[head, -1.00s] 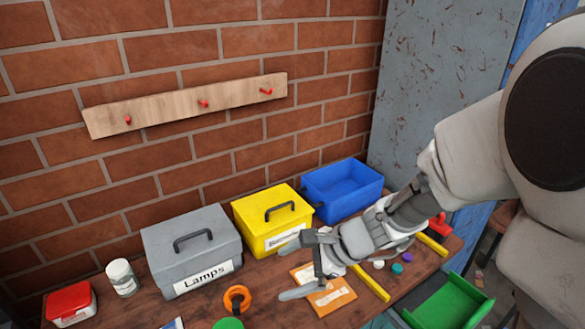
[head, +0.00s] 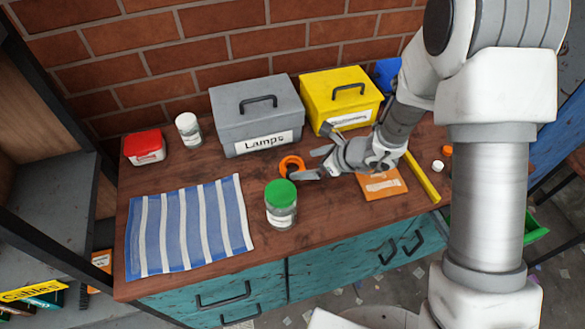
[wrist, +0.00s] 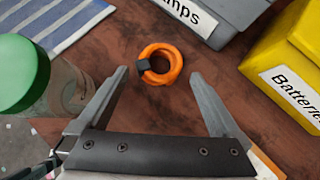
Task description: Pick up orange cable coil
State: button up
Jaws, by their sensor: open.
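The orange cable coil (head: 291,165) lies on the wooden table in front of the grey box, just behind a green-lidded jar (head: 281,203). In the wrist view the coil (wrist: 168,64) is a ring with a dark clip on its left side. My gripper (head: 308,163) is open and empty. In the wrist view its fingers (wrist: 158,82) are spread wide, with the coil ahead of and between the tips, apart from both. In the head view the fingers partly cover the space beside the coil.
The grey Lamps box (head: 257,110) and yellow box (head: 341,98) stand behind. The green-lidded jar (wrist: 35,85) is close to the left finger. A striped cloth (head: 188,226) lies left. An orange envelope (head: 382,183) and a yellow bar (head: 422,178) lie right.

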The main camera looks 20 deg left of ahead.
aim_at(287, 166)
jog(key=shift+x, duration=3.35)
jog(key=shift+a+r, duration=0.15)
jog(key=c, duration=1.2)
